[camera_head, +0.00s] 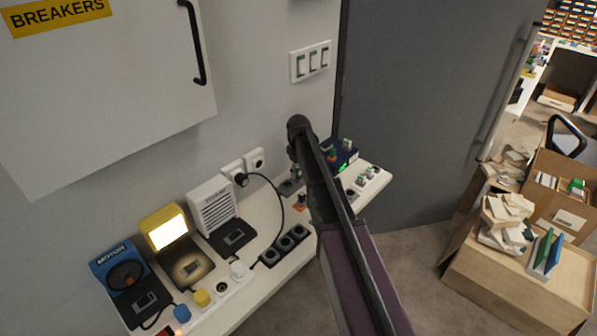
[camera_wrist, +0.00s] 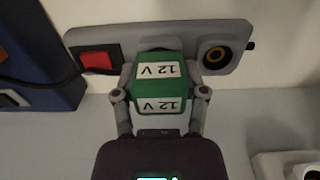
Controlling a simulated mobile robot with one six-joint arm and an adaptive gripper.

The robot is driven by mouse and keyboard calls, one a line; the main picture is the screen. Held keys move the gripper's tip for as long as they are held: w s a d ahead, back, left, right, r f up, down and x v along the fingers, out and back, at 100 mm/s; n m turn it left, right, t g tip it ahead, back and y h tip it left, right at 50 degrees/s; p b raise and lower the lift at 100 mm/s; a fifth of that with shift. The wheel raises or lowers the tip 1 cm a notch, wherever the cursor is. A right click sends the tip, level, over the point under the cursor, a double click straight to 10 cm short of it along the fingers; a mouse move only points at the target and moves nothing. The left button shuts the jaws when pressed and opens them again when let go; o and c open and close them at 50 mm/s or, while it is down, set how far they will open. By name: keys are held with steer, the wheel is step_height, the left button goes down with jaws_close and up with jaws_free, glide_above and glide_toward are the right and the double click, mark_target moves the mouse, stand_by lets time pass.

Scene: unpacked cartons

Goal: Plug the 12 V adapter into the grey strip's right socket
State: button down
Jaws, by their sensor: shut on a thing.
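In the wrist view my gripper (camera_wrist: 159,96) is shut on the green 12 V adapter (camera_wrist: 157,83), with one finger on each side. Its two white "12 V" labels read upside down. The grey strip (camera_wrist: 215,32) lies just beyond it. A red switch (camera_wrist: 99,61) is at the strip's left end and an open round socket with a brass-coloured ring (camera_wrist: 214,57) is at its right end. The adapter covers most of the strip's middle, where a dark round edge shows. I cannot tell whether the adapter touches the strip.
In the wrist view a blue box (camera_wrist: 40,60) with a dark cable stands left, and a white block (camera_wrist: 285,165) lies lower right.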

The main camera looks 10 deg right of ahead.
stand_by(0.3)
steer(key=shift+c, duration=0.3)
jaws_free()
steer(key=shift+r, duration=0.1)
